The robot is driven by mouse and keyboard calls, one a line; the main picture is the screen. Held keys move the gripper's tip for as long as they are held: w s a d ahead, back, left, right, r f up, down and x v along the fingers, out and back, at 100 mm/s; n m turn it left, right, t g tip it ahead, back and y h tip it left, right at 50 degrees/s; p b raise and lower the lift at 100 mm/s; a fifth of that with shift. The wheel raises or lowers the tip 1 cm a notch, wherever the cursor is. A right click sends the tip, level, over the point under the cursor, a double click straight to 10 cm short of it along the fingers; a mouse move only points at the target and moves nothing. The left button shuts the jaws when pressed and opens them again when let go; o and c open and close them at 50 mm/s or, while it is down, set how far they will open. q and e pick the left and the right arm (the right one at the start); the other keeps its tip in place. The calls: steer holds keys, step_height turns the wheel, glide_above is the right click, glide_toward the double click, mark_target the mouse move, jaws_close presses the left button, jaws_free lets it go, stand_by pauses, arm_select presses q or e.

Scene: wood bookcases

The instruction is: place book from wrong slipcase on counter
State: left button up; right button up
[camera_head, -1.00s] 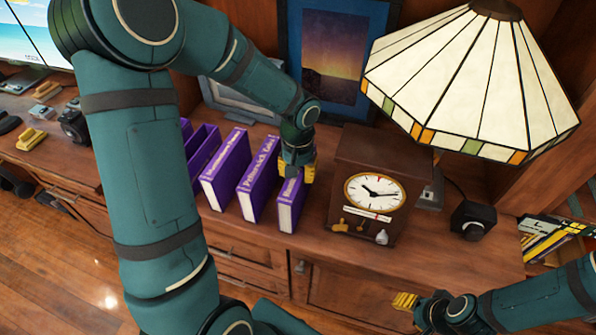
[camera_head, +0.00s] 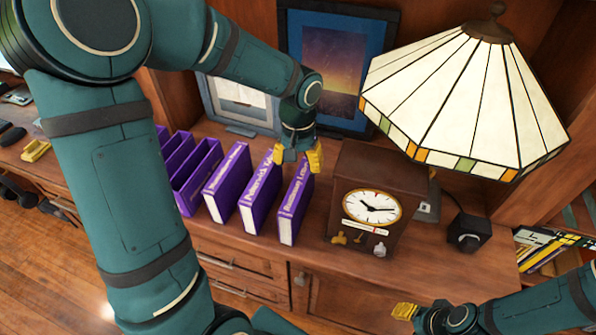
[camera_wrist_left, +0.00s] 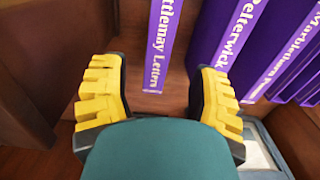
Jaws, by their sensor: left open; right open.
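Purple books in slipcases stand in a row on the wooden counter (camera_head: 405,262). The rightmost purple book (camera_head: 290,212) has white lettering; it also shows in the left wrist view (camera_wrist_left: 160,50), where part of its spine reads "ttlemay Letters". A second book (camera_head: 256,202) stands left of it, and a third (camera_head: 226,184) further left. Empty-looking purple slipcases (camera_head: 195,178) stand at the row's left end. My left gripper (camera_head: 299,158) is open above the back of the rightmost book, its yellow fingers apart and empty. My right gripper (camera_head: 404,311) is low at the front right, away from the books.
A brown clock (camera_head: 377,170) stands just right of the books. A stained-glass lamp (camera_head: 470,95) overhangs the right side. Framed pictures (camera_head: 340,60) lean at the back. A small black box (camera_head: 468,230) sits on the right. A bare strip of counter lies before the clock.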

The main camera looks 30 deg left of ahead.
arm_select(q)
steer(key=shift+r, duration=1.6)
steer(key=shift+f, duration=0.1)
